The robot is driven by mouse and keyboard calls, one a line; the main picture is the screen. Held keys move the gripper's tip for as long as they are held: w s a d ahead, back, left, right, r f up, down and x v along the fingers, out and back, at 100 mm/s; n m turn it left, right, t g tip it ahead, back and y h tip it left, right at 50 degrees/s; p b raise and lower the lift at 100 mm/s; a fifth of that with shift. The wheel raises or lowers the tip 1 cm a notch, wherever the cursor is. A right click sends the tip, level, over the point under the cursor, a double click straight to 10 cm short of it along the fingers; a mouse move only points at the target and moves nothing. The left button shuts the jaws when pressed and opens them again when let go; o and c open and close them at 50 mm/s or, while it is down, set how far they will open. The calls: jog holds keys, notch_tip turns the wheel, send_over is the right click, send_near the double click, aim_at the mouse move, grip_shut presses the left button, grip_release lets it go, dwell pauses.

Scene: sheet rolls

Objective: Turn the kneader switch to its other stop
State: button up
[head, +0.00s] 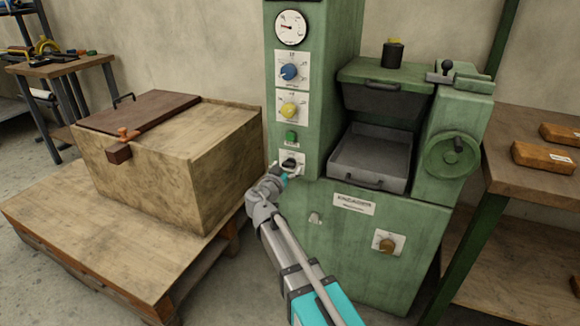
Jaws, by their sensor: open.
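A green machine (310,235) stands in the middle of the head view. A small black switch (290,162) on a white plate sits low on its tall left column, under a green button (291,138). I cannot read this plate, so I take the black switch to be the kneader switch. My gripper (287,172) is open, with its fingers right at the lower part of the black switch. The fingers partly cover the switch and plate. I cannot tell whether they touch the switch or which stop it is at.
Above are a yellow knob (288,110), a blue knob (289,72) and a gauge (291,28). A brown knob (386,245) is on the lower front. A wooden crate (150,175) on a pallet (75,235) stands left. A handwheel (452,157) and bench (510,165) are right.

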jog(key=shift+w+d, duration=0.2)
jog(key=shift+w, duration=0.3)
jog(key=shift+c, duration=0.2)
jog(key=c, duration=1.1)
jog(key=shift+d, duration=0.2)
jog(key=shift+a, duration=0.1)
